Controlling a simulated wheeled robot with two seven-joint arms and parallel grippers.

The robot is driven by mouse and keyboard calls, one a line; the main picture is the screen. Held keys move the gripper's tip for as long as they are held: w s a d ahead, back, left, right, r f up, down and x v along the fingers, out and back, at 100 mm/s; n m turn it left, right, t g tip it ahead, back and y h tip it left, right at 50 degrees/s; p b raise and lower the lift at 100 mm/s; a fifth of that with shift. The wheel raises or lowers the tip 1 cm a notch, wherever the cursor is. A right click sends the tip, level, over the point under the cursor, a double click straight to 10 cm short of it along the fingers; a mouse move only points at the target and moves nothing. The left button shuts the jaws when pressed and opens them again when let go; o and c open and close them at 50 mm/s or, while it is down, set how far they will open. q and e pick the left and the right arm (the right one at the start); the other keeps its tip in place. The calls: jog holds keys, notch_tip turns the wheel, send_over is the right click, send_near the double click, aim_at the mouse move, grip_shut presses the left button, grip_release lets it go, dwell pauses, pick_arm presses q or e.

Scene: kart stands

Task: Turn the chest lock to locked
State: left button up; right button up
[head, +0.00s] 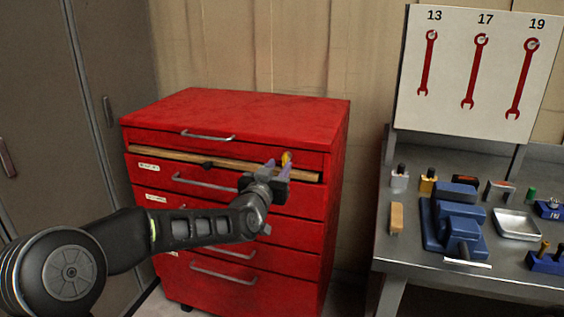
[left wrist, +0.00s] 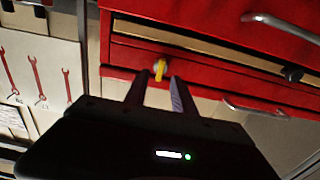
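The red chest (head: 235,108) stands in the middle of the head view. Its lock has a yellow key or knob (head: 286,158) near the right end of the upper drawer front. The yellow piece also shows in the left wrist view (left wrist: 160,69), roughly upright there. My left gripper (head: 277,166) is at the chest front, close to the lock. Its two fingers (left wrist: 159,82) are apart, with the yellow piece just beyond and between their tips. I see no clear contact. The lock's base is partly hidden in the head view. My right gripper is not in view.
A wooden strip (head: 225,166) with a black knob runs across the chest front below the top handle (head: 208,136). Drawer handles (head: 205,183) stick out below. At right, a bench (head: 400,262) holds a blue vise (head: 450,225) and small items under a wrench board (head: 460,120).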

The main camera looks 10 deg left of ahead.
aim_at(284, 160)
pick_arm(q)
jog(key=w, duration=0.3)
jog(key=shift+w+d, duration=0.1)
jog(key=shift+c, duration=0.3)
grip_shut()
